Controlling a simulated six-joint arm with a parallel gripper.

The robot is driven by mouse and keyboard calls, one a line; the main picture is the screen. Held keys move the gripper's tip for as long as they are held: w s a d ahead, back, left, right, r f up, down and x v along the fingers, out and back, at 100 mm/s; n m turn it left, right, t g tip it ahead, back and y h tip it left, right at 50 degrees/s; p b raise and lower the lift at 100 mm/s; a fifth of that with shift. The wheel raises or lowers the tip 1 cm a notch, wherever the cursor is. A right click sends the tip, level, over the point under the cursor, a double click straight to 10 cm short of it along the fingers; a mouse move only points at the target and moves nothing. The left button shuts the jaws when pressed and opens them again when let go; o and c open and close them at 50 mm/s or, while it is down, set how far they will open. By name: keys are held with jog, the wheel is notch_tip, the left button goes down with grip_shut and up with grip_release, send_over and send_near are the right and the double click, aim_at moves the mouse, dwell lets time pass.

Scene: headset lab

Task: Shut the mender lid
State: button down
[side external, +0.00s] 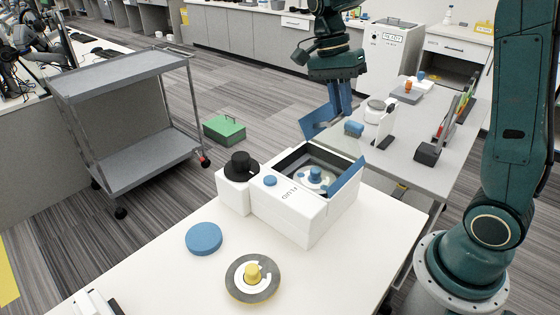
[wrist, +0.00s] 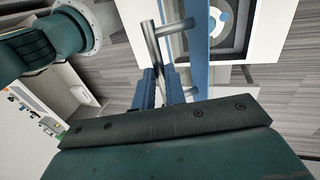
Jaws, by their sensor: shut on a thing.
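The blue lid (side external: 346,182) stands raised at the box's right side. The lid's blue edge also shows in the wrist view (wrist: 196,50), beside a grey bar handle (wrist: 152,42). My gripper (side external: 341,108) is above the box's right rear. Its blue fingers (wrist: 160,88) are shut on the lid handle; the exact contact is partly hidden.
A black knob on a white block (side external: 237,192) adjoins the box's left. A blue disc (side external: 203,238) and a grey disc with a yellow knob (side external: 253,291) lie in front. A grey bench (side external: 440,175) with small items stands behind right. A cart (side external: 145,165) stands left.

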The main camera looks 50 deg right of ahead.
jog(key=w+f, duration=0.4)
jog(key=w, duration=0.4)
dwell(0.4)
jog(key=c, duration=1.5)
grip_release()
jog(key=shift+o, duration=0.2)
jog(key=shift+s, duration=0.15)
